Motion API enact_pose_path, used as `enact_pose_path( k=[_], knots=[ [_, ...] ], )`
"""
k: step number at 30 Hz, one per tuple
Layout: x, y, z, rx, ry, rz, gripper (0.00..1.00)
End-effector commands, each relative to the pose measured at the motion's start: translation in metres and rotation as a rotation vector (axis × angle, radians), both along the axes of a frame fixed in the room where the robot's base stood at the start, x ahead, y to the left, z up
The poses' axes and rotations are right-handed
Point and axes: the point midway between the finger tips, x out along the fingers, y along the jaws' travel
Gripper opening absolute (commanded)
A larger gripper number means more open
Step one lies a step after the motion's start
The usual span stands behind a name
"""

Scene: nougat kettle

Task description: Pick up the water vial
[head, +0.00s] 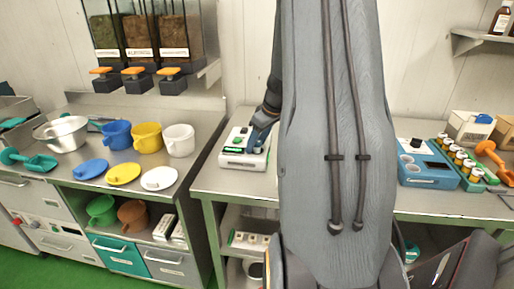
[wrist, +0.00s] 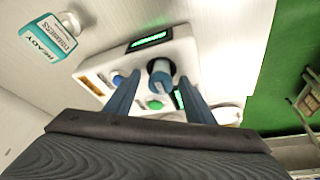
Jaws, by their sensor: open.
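A small cylinder with a blue upper part (wrist: 160,76), possibly the water vial, stands in a white device (wrist: 185,52) in the wrist view. No readable label shows on it. The device also shows on the middle table in the head view (head: 237,160). My gripper (wrist: 161,84) is open, with its two blue fingers on either side of the cylinder. I cannot tell whether they touch it. In the head view my gripper (head: 260,133) is over the device's right side, and my arm hides part of the table.
The device has a green-lit display (wrist: 150,40) and a green button (wrist: 156,105). A teal-labelled item (wrist: 48,38) lies beside it.

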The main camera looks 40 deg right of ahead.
Motion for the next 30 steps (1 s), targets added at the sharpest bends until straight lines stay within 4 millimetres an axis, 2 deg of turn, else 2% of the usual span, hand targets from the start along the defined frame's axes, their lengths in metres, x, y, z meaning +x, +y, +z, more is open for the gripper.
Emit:
enact_pose_path(
  k=[6,8,14,15,23,26,30],
  knots=[
    [0.001,0.0,-0.001,0.0,0.0,0.001,0.49],
    [0.001,0.0,0.0,0.0,0.0,0.001,0.41],
    [0.001,0.001,0.0,0.0,0.0,0.001,0.07],
    [0.001,0.001,0.0,0.0,0.0,0.001,0.05],
    [0.001,0.0,0.003,-0.001,-0.001,0.001,0.05],
    [0.002,0.0,0.012,-0.002,-0.004,0.002,0.05],
    [0.002,0.0,0.036,-0.004,-0.005,0.001,0.05]
  ],
)
